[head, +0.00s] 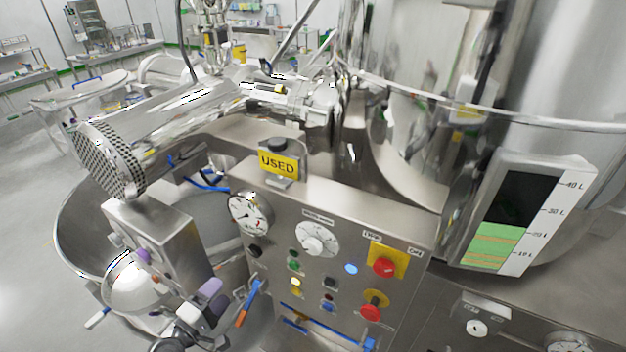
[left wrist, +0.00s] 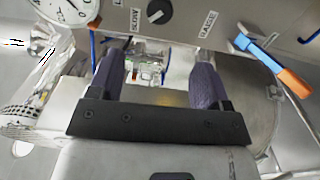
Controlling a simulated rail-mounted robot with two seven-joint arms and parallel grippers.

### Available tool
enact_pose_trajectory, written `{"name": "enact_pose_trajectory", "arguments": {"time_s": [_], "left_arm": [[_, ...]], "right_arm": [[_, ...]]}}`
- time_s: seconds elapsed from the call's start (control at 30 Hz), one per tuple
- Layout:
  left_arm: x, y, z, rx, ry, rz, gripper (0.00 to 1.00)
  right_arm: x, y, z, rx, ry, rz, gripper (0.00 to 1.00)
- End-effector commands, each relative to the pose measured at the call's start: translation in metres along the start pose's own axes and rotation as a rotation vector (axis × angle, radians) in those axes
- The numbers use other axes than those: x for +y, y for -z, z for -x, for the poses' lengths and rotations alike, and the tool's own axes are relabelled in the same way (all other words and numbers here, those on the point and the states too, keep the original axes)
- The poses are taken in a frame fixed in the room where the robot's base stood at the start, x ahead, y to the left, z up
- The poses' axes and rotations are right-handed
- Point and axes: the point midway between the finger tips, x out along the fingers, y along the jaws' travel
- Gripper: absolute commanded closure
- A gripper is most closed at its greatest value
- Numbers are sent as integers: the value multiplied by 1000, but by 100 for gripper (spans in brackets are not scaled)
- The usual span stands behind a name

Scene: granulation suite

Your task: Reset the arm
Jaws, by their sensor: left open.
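My left gripper (head: 180,275) is low at the left of the head view, beside the steel control panel (head: 325,215). Its dark purple fingers are apart. In the left wrist view the gripper (left wrist: 158,65) is open, with nothing held between the fingers. A black knob (left wrist: 159,11) and the panel's lower edge show beyond the fingertips. A lever with a blue and orange handle (head: 248,303) is just right of the gripper; it also shows in the left wrist view (left wrist: 275,65). My right gripper is not in view.
The panel carries a dial gauge (head: 250,212), a red knob on a yellow plate (head: 384,266), a red button (head: 371,312) and a yellow USED sign (head: 279,164). A large round steel bowl (head: 68,235) is at left. A level display (head: 525,215) is at right. Open floor lies far left.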

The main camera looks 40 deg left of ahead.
Motion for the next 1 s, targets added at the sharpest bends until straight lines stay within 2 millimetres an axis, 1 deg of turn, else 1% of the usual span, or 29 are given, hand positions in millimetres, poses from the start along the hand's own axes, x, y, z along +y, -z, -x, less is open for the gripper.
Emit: {"name": "enact_pose_trajectory", "arguments": {"time_s": [0.17, 0.27, 0.33, 0.43, 0.53, 0.67, 0.7, 0.77, 0.8, 0.83, 0.9, 0.97, 1.0], "left_arm": [[0, 0, 0, 0, 0, -2, 28], [0, 0, 0, -2, 1, -37, 28], [-6, -8, 0, -50, 35, -98, 28], [-24, -25, 4, -176, 127, -249, 28], [-46, -44, 14, -343, 252, -492, 28], [-79, -72, 38, -599, 432, -824, 28], [-88, -81, 47, -682, 489, -920, 28], [-101, -93, 63, -806, 575, -1060, 28], [-105, -100, 74, -884, 632, -1148, 28], [-106, -105, 83, -941, 674, -1212, 28], [-100, -116, 101, -1052, 763, -1342, 28], [-90, -126, 114, -1121, 829, -1436, 28], [-80, -133, 122, -1155, 864, -1489, 28]], "right_arm": [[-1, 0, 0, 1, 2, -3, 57], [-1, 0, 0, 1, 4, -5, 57], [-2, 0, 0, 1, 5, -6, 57], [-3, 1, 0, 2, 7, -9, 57], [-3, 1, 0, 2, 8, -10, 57], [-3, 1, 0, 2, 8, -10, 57], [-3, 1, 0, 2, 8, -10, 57], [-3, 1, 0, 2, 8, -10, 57], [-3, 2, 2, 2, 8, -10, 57], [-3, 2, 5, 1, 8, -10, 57], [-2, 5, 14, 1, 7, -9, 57], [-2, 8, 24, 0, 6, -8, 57], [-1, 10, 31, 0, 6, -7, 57]]}}
